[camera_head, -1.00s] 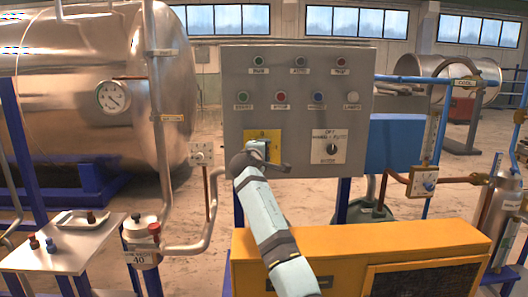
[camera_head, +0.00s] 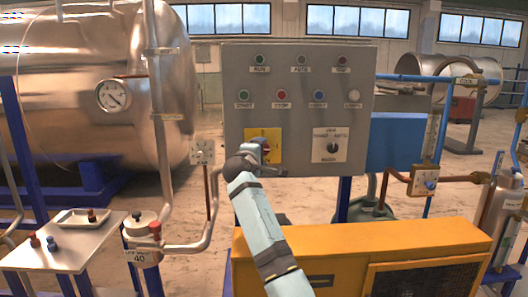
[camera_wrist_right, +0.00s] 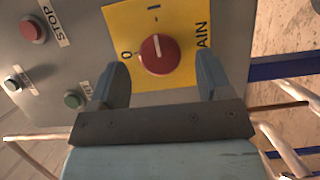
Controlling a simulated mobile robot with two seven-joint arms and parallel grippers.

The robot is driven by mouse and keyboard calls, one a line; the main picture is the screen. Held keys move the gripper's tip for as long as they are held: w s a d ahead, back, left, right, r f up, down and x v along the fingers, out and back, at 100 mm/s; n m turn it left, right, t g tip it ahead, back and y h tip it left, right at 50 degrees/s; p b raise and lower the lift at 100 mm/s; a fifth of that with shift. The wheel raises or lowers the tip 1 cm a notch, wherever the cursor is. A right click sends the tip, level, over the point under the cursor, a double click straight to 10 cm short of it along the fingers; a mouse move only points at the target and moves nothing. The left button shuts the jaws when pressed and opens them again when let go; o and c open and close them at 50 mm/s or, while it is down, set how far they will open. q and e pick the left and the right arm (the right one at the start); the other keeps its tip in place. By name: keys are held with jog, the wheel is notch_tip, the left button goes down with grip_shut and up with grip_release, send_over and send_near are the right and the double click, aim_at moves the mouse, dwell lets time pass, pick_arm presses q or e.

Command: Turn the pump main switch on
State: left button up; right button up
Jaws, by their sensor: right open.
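The pump main switch is a red round knob (camera_wrist_right: 160,54) on a yellow plate (camera_wrist_right: 182,20) marked 0, I and MAIN. Its white mark lies on the upper part of the knob in the right wrist view, roughly towards the I. In the head view the yellow plate (camera_head: 250,136) is at the lower left of the grey panel, and my arm partly hides it. My right gripper (camera_wrist_right: 163,72) is open, with one finger on each side of the knob and visible gaps between. It also shows in front of the plate in the head view (camera_head: 264,149). My left gripper is not in view.
The grey panel (camera_head: 297,77) also carries several lamps and buttons and a selector knob (camera_head: 333,147) to the right. A red stop button (camera_wrist_right: 33,30) and a green button (camera_wrist_right: 73,100) show in the right wrist view. A yellow cabinet (camera_head: 370,240) stands below the panel.

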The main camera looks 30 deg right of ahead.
jog(key=v, duration=0.9)
jog(key=shift+s+a, duration=0.2)
jog(key=shift+a, duration=0.05)
